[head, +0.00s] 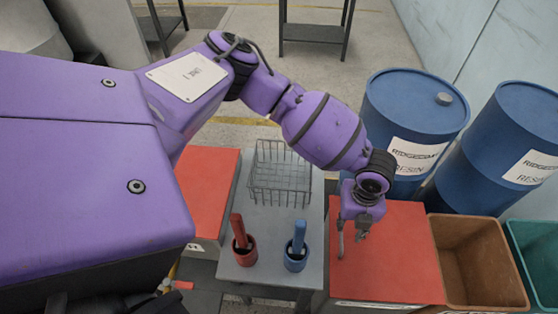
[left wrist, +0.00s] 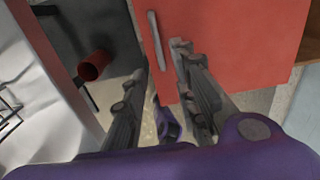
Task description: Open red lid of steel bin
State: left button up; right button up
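The red lid (head: 395,262) of the right-hand bin lies flat and closed, just right of the grey table. In the left wrist view the red lid (left wrist: 235,45) fills the upper right, with a slim grey bar handle (left wrist: 156,40) near its left edge. My left gripper (head: 351,238) points down over the lid's left part. In the left wrist view my left gripper (left wrist: 160,62) has its fingers apart, and the near end of the handle shows between the fingertips. I cannot tell whether they touch it. Most of the bin's body is hidden below the lid. My right gripper is not in view.
A grey table (head: 268,220) holds a wire basket (head: 280,178), a red cup (head: 244,253) and a blue cup (head: 296,261). Another red lid (head: 210,190) lies left of it. Blue drums (head: 415,105) stand behind; a brown bin (head: 497,245) and green bin (head: 545,240) stand right.

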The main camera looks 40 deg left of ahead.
aim_at(341, 241)
pick_arm(q)
jog(key=f, duration=0.9)
jog(key=shift+s+a+f+b, duration=0.1)
jog(key=shift+s+f+b, duration=0.2)
jog(key=shift+f+b, duration=0.1)
jog(key=shift+r, duration=0.1)
jog(key=shift+w, duration=0.1)
grip_shut()
